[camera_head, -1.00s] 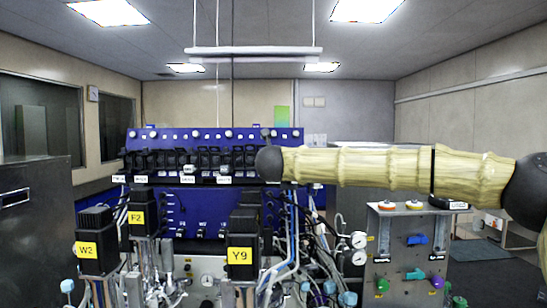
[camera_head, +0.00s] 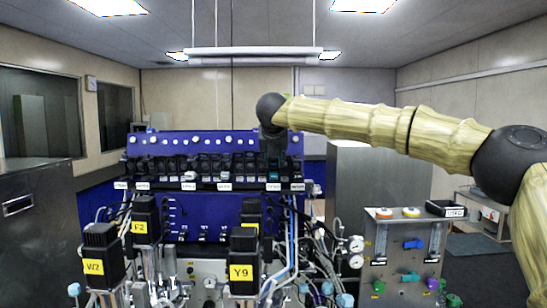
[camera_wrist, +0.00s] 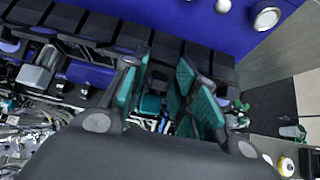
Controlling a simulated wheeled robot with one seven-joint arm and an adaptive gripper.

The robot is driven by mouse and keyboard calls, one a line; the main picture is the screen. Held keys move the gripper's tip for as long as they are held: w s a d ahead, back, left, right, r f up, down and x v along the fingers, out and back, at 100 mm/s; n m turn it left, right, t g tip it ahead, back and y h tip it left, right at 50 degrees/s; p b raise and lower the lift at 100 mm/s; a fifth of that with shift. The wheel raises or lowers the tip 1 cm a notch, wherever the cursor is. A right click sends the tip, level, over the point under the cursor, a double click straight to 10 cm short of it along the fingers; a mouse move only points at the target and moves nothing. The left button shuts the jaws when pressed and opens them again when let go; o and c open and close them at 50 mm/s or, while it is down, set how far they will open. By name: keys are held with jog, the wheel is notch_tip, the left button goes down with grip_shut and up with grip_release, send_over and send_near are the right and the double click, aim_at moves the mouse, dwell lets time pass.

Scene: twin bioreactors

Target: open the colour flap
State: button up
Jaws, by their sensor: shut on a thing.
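A row of black pump heads with flaps (camera_head: 205,165) runs along the blue panel, with small labels below that I cannot read. My gripper (camera_head: 273,150) points down at the right part of this row, under the dark wrist joint. In the wrist view my gripper (camera_wrist: 162,66) has its teal-padded fingers on either side of a dark flap (camera_wrist: 163,48) in the row, shut on it. I take this to be the colour flap, though no label shows which it is. The fingers and wrist hide its lower part, and I cannot tell how far it is raised.
Black motors with yellow labels, such as Y9 (camera_head: 243,257) and W2 (camera_head: 101,255), stand in front of the panel. Tubes and cables (camera_head: 285,245) hang at its right. A steel valve box (camera_head: 405,255) with a black tray (camera_head: 446,208) stands further right.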

jog(key=shift+w+r+g, duration=0.15)
jog(key=shift+r+g, duration=0.25)
jog(key=shift+g, duration=0.75)
jog(key=shift+w+r+g, duration=0.15)
jog(key=shift+r+g, duration=0.2)
jog(key=shift+g, duration=0.8)
jog(key=shift+r+g, duration=0.1)
jog(key=shift+g, duration=0.6)
jog(key=o, duration=0.7)
jog(key=v, duration=1.1)
jog(key=shift+s+r, duration=0.15)
jog(key=shift+r, duration=0.2)
